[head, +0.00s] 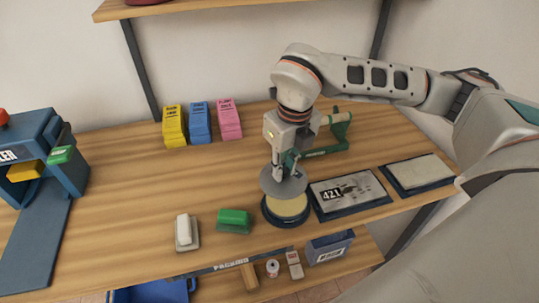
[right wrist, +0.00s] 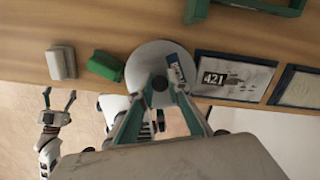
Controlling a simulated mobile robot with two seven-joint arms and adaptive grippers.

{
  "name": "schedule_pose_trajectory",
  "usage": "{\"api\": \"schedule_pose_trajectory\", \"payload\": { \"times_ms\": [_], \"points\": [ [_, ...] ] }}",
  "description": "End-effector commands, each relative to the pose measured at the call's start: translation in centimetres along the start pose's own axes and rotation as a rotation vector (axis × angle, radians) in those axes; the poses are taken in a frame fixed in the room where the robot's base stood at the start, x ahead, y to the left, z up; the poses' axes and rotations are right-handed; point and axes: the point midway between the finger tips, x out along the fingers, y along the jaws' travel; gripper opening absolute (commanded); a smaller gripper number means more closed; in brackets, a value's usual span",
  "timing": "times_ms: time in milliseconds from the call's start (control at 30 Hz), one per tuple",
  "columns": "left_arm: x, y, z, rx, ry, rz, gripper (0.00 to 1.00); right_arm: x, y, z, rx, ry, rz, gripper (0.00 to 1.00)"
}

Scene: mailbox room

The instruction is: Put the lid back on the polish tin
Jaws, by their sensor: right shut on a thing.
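The polish tin (head: 287,210) stands uncovered near the table's front edge in the head view, dark-rimmed with a pale yellow top. My right gripper (head: 285,170) is shut on the grey round lid (head: 270,184), held above the tin and overlapping its back edge in this view. In the right wrist view the lid (right wrist: 150,55) is a pale disc between the fingertips of my right gripper (right wrist: 160,83), and it hides the tin. My left gripper (right wrist: 58,102) shows only in the right wrist view, low at the left, with its fingers apart and empty.
A green block (head: 234,220) and a white-topped brush-like block (head: 184,231) lie left of the tin. The plate marked 421 (head: 348,192) sits close at its right, with another framed plate (head: 418,173) beyond. Yellow, blue and pink boxes (head: 229,122) stand behind. The middle left of the table is clear.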

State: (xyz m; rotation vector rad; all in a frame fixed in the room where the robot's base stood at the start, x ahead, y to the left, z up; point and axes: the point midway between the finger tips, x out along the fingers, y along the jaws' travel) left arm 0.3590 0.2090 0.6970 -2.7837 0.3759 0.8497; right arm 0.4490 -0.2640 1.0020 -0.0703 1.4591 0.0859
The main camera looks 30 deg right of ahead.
Motion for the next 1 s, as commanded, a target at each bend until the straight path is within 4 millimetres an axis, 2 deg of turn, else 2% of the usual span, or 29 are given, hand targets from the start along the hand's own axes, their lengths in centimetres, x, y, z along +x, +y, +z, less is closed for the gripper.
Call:
{"api": "schedule_pose_trajectory", "payload": {
  "times_ms": [133,467,767,1000],
  "points": [
    [-0.2,0.0,-0.1,-0.001,-0.003,0.0,0.67,0.1,-0.5,-0.9,-0.011,-0.003,-0.004,0.0],
    [0.2,0.0,0.2,-0.001,0.001,-0.001,0.67,1.0,-0.6,-1.2,-0.015,-0.006,-0.005,0.0],
    [0.9,0.9,0.0,0.0,0.026,0.014,0.67,3.5,-0.6,-1.4,-0.015,-0.004,-0.004,0.0],
    [1.7,1.0,1.2,0.001,0.025,0.013,0.67,5.6,-0.6,-1.7,-0.014,-0.005,-0.005,0.0]
  ]
}}
